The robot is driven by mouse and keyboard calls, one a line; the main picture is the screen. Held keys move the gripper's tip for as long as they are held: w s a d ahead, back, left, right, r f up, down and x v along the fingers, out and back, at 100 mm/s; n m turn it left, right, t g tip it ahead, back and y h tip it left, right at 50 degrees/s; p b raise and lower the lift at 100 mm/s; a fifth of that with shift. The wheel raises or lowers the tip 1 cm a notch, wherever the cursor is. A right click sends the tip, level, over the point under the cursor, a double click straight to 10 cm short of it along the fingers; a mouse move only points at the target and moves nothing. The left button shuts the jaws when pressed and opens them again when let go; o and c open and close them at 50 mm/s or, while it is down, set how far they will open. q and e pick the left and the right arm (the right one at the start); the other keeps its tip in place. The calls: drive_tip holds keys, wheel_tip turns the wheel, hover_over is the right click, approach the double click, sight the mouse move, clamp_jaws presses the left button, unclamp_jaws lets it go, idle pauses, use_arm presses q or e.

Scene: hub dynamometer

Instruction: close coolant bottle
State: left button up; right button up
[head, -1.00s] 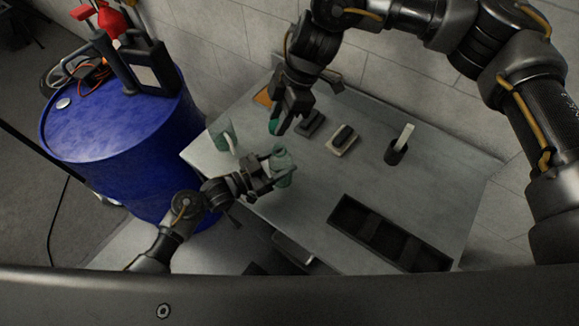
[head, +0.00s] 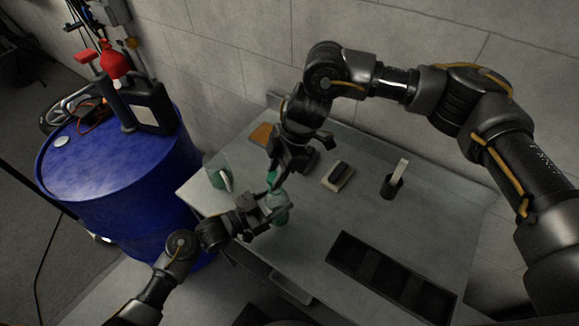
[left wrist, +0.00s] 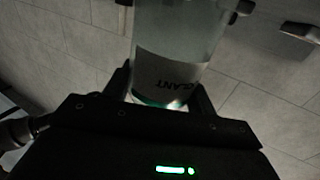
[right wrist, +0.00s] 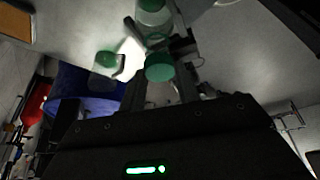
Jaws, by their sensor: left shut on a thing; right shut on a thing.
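The coolant bottle (head: 279,212), clear with green liquid, stands upright over the near left part of the table. My left gripper (head: 268,212) is shut around its body from the left. In the left wrist view its pale label (left wrist: 170,73) shows upside-down letters. My right gripper (head: 273,172) is shut on the green cap (right wrist: 159,67), directly above the bottle. The cap shows just over the bottle top in the head view (head: 271,178). The bottle (right wrist: 153,14) lies just beyond the cap in the right wrist view. I cannot tell whether cap and neck touch.
A clear jug (head: 216,172) with green liquid and a pale handle stands left of the bottle. A brush block (head: 338,176), a dark cup with a pale stick (head: 391,186) and a black compartment tray (head: 345,246) are on the table (head: 310,220). A blue drum (head: 115,165) stands left.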

drive_tip(key=shift+f, duration=0.1)
drive_tip(key=shift+f, duration=0.8)
drive_tip(key=shift+f, duration=0.5)
use_arm(q)
clamp_jaws()
use_arm(e)
drive_tip(key=m+t, duration=0.1)
drive_tip(key=m, duration=0.2)
drive_tip(key=shift+s+f, duration=0.1)
drive_tip(key=shift+s, duration=0.05)
drive_tip(key=m+t, duration=0.1)
drive_tip(key=m, duration=0.3)
drive_tip(key=shift+s+t, duration=0.15)
drive_tip(key=shift+t, duration=0.25)
drive_tip(key=m+t, duration=0.1)
drive_tip(key=m, duration=0.3)
drive_tip(key=shift+h, duration=0.4)
use_arm(q)
drive_tip(key=shift+a, duration=0.1)
use_arm(e)
drive_tip(key=m+t+h, duration=0.1)
drive_tip(key=m, duration=0.3)
drive_tip(key=shift+a, duration=0.1)
drive_tip(key=shift+d+m+t+h, duration=0.2)
drive_tip(key=shift+m+t+h, duration=0.1)
drive_tip(key=shift+m, duration=0.3)
